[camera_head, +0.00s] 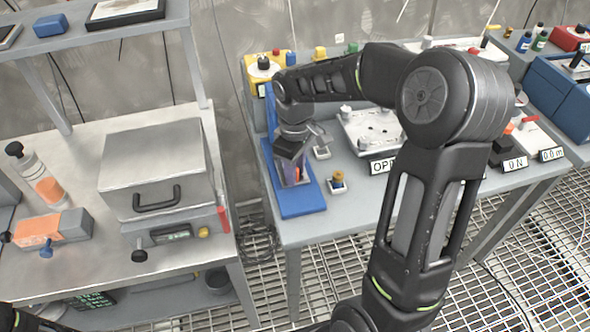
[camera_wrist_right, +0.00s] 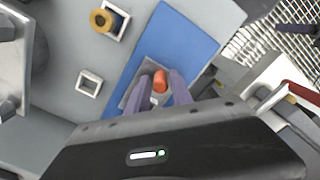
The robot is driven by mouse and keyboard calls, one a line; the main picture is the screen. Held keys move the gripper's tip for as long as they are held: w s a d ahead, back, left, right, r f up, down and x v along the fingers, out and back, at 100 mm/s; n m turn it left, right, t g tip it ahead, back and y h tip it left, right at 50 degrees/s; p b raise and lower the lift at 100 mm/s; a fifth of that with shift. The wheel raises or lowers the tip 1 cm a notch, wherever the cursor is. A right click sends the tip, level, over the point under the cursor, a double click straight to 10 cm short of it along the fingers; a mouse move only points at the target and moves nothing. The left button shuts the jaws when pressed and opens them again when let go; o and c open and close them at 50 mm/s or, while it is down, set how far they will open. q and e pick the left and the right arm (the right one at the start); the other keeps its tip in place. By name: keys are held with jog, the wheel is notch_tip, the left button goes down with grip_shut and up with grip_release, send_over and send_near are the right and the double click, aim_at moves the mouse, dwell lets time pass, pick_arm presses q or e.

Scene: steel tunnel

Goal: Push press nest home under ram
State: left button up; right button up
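The blue press base (camera_head: 300,203) stands at the left end of the right-hand table, with a blue upright behind it. It also shows in the right wrist view (camera_wrist_right: 190,35). A grey block that looks like the nest (camera_wrist_right: 128,97) sits on the base with an orange-red piece (camera_wrist_right: 160,80) on it. My right gripper (camera_head: 292,172) points down over the base. In the right wrist view its two fingers (camera_wrist_right: 160,88) stand apart on either side of the orange-red piece; contact is unclear. The ram is hidden behind my right arm. My left gripper is not clearly visible.
Two small square holders, one with a brass ring (camera_wrist_right: 103,19) and one empty (camera_wrist_right: 89,83), stand beside the base. A yellow box (camera_head: 265,70) is behind it. A metal fixture plate (camera_head: 365,130) lies to the right.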

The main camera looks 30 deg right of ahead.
jog(key=shift+o, duration=1)
jog(key=shift+r, duration=0.1)
notch_tip(320, 180, up, 8)
jog(key=shift+f, duration=0.15)
